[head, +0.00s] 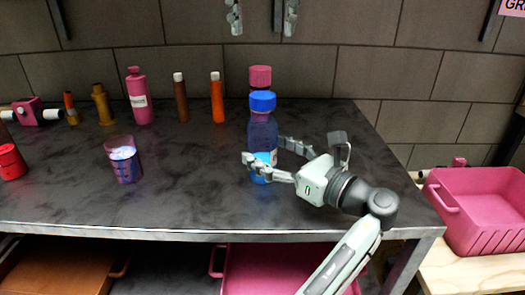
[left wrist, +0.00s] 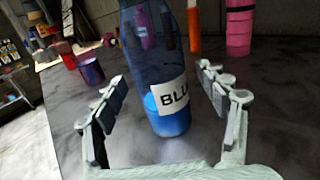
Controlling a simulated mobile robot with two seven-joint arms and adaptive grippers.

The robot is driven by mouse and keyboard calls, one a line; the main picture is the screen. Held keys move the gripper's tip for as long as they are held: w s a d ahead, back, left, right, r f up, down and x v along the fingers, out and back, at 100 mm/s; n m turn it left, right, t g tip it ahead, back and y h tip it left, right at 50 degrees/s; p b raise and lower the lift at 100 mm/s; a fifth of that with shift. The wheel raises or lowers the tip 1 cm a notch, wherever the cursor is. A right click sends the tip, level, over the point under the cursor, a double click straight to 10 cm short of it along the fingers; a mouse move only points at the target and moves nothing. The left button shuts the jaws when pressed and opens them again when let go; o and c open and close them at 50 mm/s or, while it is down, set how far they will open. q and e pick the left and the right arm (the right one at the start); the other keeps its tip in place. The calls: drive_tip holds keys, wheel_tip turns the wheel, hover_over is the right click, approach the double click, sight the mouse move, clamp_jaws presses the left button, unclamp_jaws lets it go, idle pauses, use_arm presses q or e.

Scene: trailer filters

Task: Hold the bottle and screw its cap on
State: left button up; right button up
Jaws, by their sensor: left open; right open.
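A see-through blue bottle (head: 263,135) stands upright on the dark table, with blue liquid low inside and a white label reading "BLU" in the left wrist view (left wrist: 172,95). A blue cap (head: 262,101) sits on its top in the head view; I cannot tell whether it is screwed tight. My left gripper (head: 265,152) is open, with its fingers on either side of the bottle's lower part. The left wrist view shows the bottle between the open fingers (left wrist: 163,100), with gaps on both sides. My right gripper (head: 262,15) is open and empty, high above the bottle.
A beaker (head: 124,160) is to the left, with several bottles and tubes along the back. A pink crate (head: 480,205) is right of the table. The front middle of the table is clear.

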use_arm(q)
drive_tip(key=v, duration=0.9)
drive_tip(key=shift+r, duration=0.1)
drive_tip(key=shift+s+d, duration=0.25)
drive_tip(key=shift+s, duration=0.05)
